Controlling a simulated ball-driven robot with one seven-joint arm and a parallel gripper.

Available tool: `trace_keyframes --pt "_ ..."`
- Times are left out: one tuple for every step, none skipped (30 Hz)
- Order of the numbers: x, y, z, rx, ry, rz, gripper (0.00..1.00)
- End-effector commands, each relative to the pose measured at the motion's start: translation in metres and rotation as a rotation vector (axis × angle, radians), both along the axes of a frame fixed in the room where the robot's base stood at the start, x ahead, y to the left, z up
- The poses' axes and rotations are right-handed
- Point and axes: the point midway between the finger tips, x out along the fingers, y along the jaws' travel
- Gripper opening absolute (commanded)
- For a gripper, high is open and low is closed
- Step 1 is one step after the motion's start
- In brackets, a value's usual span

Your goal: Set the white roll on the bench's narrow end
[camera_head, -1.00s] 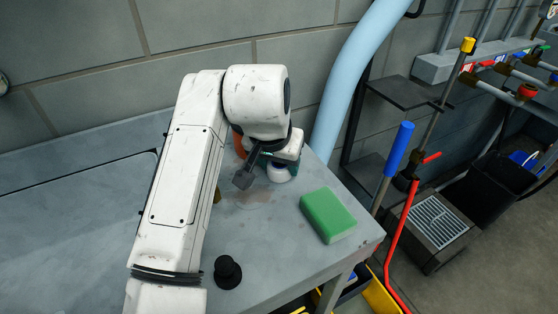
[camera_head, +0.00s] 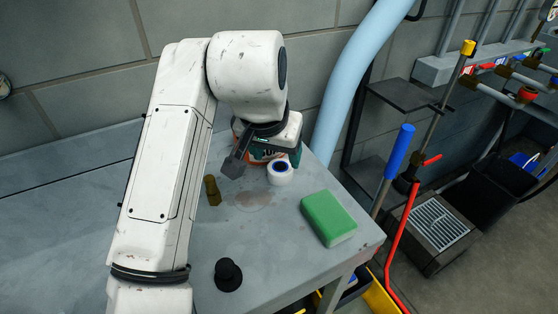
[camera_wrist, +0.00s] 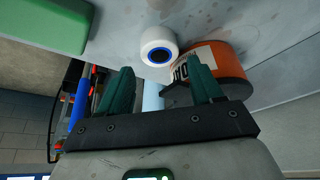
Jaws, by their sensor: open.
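The white roll (camera_head: 280,171) has a blue-ringed core and stands on the grey bench (camera_head: 285,245) near its narrow right end. In the wrist view the white roll (camera_wrist: 159,46) is just beyond my fingertips, apart from them. My gripper (camera_wrist: 160,75) is open and empty, its two dark green fingers spread. In the head view my wrist covers most of the fingers.
An orange tin (camera_wrist: 214,68) with a white label stands close beside the roll. A green sponge-like block (camera_head: 328,218) lies near the bench's right edge. A brown cylinder (camera_head: 212,190) and a black knob (camera_head: 228,274) are on the bench. Pale blue pipe (camera_head: 348,85) rises behind.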

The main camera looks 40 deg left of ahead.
Motion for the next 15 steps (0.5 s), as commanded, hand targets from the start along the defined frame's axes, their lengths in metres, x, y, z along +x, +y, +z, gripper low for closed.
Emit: trace_keyframes --pt "-0.004 -0.001 0.011 0.004 -0.003 0.000 0.65" --pt "-0.006 -0.002 0.017 0.004 -0.003 0.000 0.65" --pt "-0.008 -0.003 0.024 0.003 -0.002 0.000 0.65" --pt "-0.010 -0.004 0.029 0.003 -0.002 0.000 0.65" --pt "-0.012 -0.005 0.034 0.002 -0.001 -0.001 0.65" --pt "-0.015 -0.006 0.039 0.002 -0.001 0.000 0.65" --pt "-0.016 -0.006 0.043 0.001 -0.001 0.000 0.65" --pt "-0.017 -0.007 0.047 0.001 -0.001 0.000 0.65" --pt "-0.019 -0.008 0.051 0.002 -0.001 0.001 0.65" --pt "-0.020 -0.008 0.054 0.002 -0.001 0.000 0.65" --pt "-0.021 -0.009 0.056 0.001 -0.001 0.000 0.65" --pt "-0.022 -0.009 0.058 0.001 0.000 0.000 0.65" --pt "-0.022 -0.009 0.059 0.001 0.000 0.000 0.65" --pt "-0.023 -0.009 0.060 0.001 0.000 0.000 0.65" --pt "-0.023 -0.010 0.061 0.000 0.000 0.000 0.65"
